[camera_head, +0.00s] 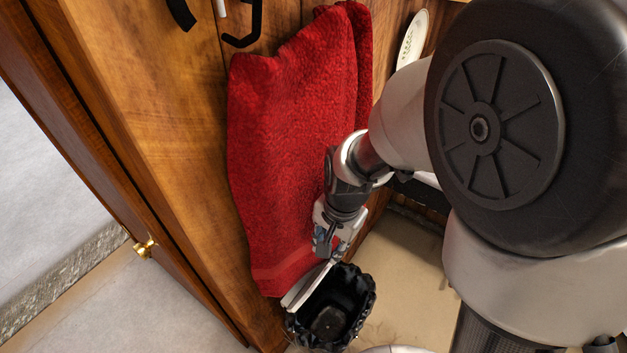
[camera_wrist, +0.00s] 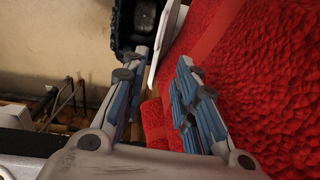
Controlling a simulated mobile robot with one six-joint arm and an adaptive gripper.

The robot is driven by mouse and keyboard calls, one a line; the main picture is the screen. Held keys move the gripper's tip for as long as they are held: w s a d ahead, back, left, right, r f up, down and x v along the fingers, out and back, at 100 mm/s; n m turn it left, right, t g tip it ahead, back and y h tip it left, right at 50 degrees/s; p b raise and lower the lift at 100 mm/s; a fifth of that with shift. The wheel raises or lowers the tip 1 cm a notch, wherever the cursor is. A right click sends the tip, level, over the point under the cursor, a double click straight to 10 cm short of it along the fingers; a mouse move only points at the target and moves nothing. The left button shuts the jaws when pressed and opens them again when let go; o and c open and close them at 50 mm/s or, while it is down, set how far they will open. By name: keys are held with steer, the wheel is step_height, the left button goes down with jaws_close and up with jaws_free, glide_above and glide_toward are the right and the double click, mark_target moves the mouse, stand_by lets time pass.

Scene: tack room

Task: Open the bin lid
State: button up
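The bin (camera_head: 358,314) stands on the floor at the bottom of the head view, lined with a crumpled black bag. Its pale lid (camera_head: 304,288) is raised and tilted steeply at the bin's left side, by the towel, so the dark inside shows. The bin (camera_wrist: 123,22) and the lid (camera_wrist: 168,36) also show at the top of the wrist view. My gripper (camera_head: 333,258) is just above the lid and the bin's rim. In the wrist view its fingers (camera_wrist: 164,60) are apart, with the lid's edge near the left fingertip. I cannot tell whether they touch.
A red towel (camera_head: 290,140) hangs on the wooden wall (camera_head: 175,130), close beside my gripper; it fills the right of the wrist view. Black hooks (camera_head: 243,38) are above. Beige floor (camera_head: 405,285) lies right of the bin.

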mark_target(322, 276)
steer(key=f+b, duration=0.2)
steer(key=f, duration=0.3)
steer(key=f+b, duration=0.2)
steer(key=f, duration=0.4)
steer(key=w+a+f+b, duration=0.1)
steer(key=f+b, duration=0.1)
steer(key=f, duration=0.3)
steer(key=shift+a+f, duration=0.1)
steer(key=shift+f, duration=0.2)
steer(key=shift+c, duration=0.4)
jaws_close()
